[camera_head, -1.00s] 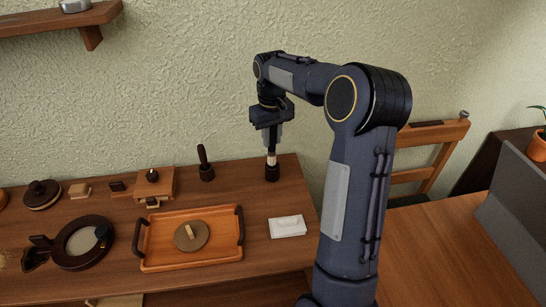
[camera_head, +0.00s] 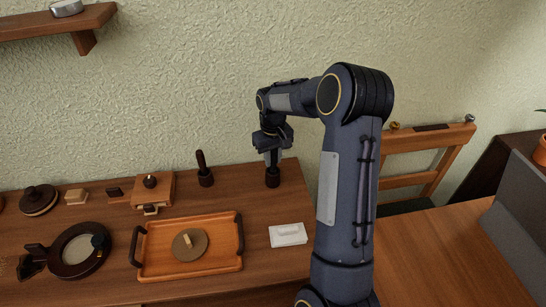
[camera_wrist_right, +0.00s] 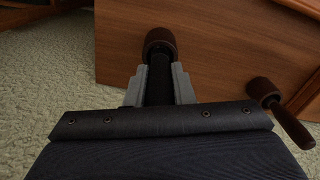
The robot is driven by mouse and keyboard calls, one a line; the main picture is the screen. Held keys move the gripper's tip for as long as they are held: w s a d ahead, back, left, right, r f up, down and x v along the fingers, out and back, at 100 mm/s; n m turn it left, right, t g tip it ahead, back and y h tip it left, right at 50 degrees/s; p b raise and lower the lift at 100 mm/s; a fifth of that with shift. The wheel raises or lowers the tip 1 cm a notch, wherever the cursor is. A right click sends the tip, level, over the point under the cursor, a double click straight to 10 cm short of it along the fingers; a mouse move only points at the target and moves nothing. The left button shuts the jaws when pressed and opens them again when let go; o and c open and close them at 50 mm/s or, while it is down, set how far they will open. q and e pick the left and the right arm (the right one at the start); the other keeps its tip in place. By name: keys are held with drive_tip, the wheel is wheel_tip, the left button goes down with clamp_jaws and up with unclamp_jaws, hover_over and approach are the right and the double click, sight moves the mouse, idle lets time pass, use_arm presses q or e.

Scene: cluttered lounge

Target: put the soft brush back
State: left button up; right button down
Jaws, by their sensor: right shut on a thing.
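My right gripper (camera_head: 272,158) points down at the back right of the wooden sideboard and is shut on the soft brush. In the right wrist view, the brush's dark handle (camera_wrist_right: 160,80) stands between the two grey fingers (camera_wrist_right: 158,88). Below the gripper is a dark round holder (camera_head: 272,178), which also shows in the wrist view (camera_wrist_right: 160,42). The brush's lower end is at or inside the holder; its pale part no longer shows. I cannot tell whether it rests on the bottom. My left gripper is not in view.
A second holder with a dark-handled tool (camera_head: 204,168) stands left of the gripper. In front are a wooden tray (camera_head: 160,268) with a round disc and a white block (camera_head: 288,235). A wooden box (camera_head: 155,188) stands further left. A chair (camera_head: 430,142) is at right.

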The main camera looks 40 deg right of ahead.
drive_tip(key=shift+f, duration=0.2)
drive_tip(key=c, duration=1.3)
unclamp_jaws()
drive_tip(key=shift+o, duration=0.2)
wheel_tip(320, 180, up, 11)
drive_tip(key=shift+s+a+r, duration=0.1)
drive_tip(key=shift+s+r, duration=0.05)
drive_tip(key=shift+r, duration=0.5)
drive_tip(key=s+a+r+t+y, duration=0.1)
drive_tip(key=s+a+r+t, duration=0.1)
drive_tip(key=s+a, duration=0.6)
drive_tip(key=s+a+r+t+y, duration=0.2)
drive_tip(key=s+a, duration=0.5)
drive_tip(key=s, duration=0.3)
drive_tip(key=s+a+f+t, duration=0.1)
drive_tip(key=s+a+f, duration=0.3)
drive_tip(key=s, duration=0.3)
drive_tip(key=shift+a+n+t+y, duration=0.3)
drive_tip(key=shift+a+y, duration=0.1)
drive_tip(key=shift+a, duration=0.35)
